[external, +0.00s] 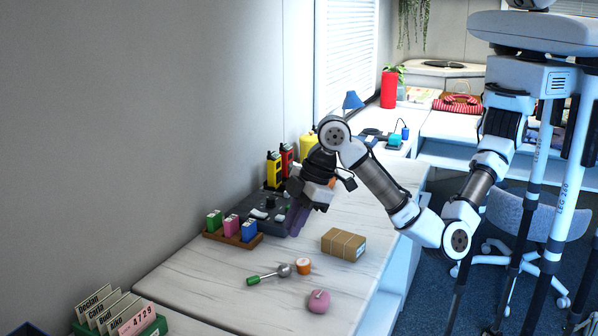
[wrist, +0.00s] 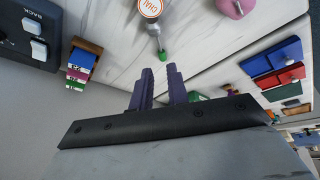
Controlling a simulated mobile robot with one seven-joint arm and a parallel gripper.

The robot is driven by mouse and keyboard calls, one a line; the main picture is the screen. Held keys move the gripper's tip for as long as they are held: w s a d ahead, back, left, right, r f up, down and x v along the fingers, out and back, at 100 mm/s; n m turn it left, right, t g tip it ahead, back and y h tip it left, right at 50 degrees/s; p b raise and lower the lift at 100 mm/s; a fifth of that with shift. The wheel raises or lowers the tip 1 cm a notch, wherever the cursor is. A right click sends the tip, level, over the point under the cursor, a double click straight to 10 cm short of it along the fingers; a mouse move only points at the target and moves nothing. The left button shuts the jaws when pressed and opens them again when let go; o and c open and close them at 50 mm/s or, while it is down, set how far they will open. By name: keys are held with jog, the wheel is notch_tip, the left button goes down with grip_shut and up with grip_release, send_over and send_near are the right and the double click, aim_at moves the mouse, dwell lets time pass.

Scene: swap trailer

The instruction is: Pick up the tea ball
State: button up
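The tea ball (external: 284,270) lies on the white marble-look counter, a silver ball with a handle ending in a green grip (external: 254,281). In the wrist view the tea ball (wrist: 153,29) is near the top, its green end pointing toward my fingers. My gripper (external: 295,226) hangs above the counter, behind the tea ball and apart from it. In the wrist view the two purple fingers of my gripper (wrist: 160,70) have a gap between them with nothing in it.
A small orange-rimmed round item (external: 303,266) stands close to the tea ball. A pink rounded object (external: 318,301) and a cardboard box (external: 343,244) are nearby. A wooden rack (external: 232,238) with coloured items and a dark control panel (external: 262,209) stand by the wall.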

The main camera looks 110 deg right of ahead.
send_near(273, 274)
jog(key=shift+w+f, duration=0.7)
jog(key=shift+f, duration=0.2)
jog(key=shift+p+x, duration=0.95)
jog(key=shift+x, duration=2.1)
jog(key=shift+d, duration=0.1)
jog(key=shift+c, duration=0.5)
grip_shut()
